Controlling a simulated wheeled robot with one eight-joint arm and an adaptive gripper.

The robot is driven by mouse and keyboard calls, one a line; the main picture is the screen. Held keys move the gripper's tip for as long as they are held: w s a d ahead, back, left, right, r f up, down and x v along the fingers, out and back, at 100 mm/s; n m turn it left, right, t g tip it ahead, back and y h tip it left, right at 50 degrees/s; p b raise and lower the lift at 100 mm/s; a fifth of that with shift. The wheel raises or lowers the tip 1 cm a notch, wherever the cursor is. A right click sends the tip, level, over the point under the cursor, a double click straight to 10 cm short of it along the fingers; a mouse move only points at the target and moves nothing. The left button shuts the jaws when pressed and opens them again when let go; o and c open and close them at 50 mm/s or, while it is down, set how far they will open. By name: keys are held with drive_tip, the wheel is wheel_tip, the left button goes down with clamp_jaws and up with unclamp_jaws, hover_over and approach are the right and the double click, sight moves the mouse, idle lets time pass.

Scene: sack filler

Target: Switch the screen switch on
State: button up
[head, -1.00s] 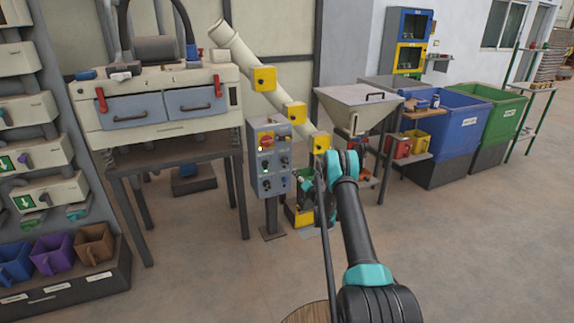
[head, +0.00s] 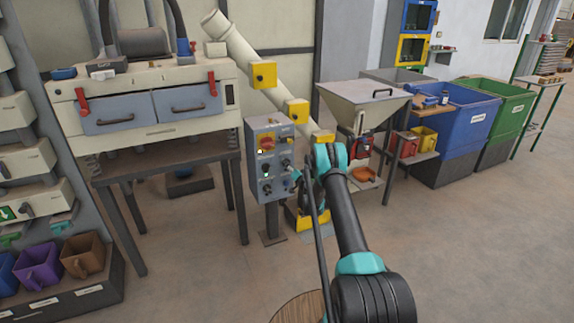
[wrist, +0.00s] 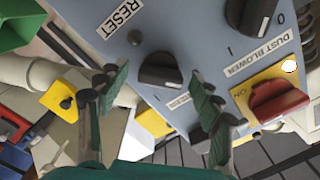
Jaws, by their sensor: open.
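The grey control panel (head: 270,165) stands on a post in the head view. In the wrist view the panel (wrist: 190,30) appears tilted and close. A black rotary knob (wrist: 160,70) lies ahead, between my gripper's fingers in the picture. A partly hidden label beside it seems to read "SCREEN", though the small text is uncertain. My gripper (wrist: 158,98) is open, with green-padded fingers either side of the knob in view; contact is not visible. In the head view the gripper is largely hidden by my arm.
The dust blower knob (wrist: 255,15) and the red switch (wrist: 278,102) on yellow are close to the right finger. Machine legs, a slanted pipe (head: 240,50) and a hopper (head: 365,105) flank the panel.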

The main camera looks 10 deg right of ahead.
drive_tip(key=shift+w, duration=0.15)
drive_tip(key=c, duration=1.2)
drive_tip(key=shift+o, duration=0.2)
drive_tip(key=shift+m, duration=7.9)
